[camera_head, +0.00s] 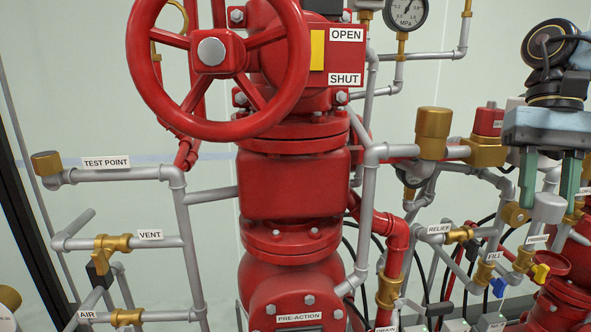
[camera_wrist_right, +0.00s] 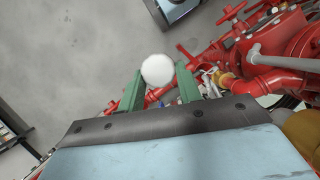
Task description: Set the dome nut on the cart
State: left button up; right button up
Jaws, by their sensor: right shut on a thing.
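The dome nut (camera_head: 548,208) is a pale, rounded piece at the right of the head view. My right gripper (camera_head: 549,192) is shut on it, with one green finger on each side, pointing down. In the right wrist view the dome nut (camera_wrist_right: 158,70) is a white disc between the fingertips of the right gripper (camera_wrist_right: 160,78). It hangs in the air in front of the pipework. No cart can be made out for sure; a grey, dark-edged box-like thing (camera_wrist_right: 178,8) is cut off at the top of the wrist view. My left gripper is not in view.
A large red valve with a handwheel (camera_head: 218,55) fills the middle of the head view. Grey pipes, brass fittings (camera_head: 433,135) and a red valve (camera_head: 560,300) crowd the right. Bare grey floor (camera_wrist_right: 80,60) lies at the left of the wrist view.

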aim_at(552, 198)
jog(key=shift+r+p, duration=1.55)
jog(key=shift+r, duration=0.15)
jog(key=shift+f, duration=0.1)
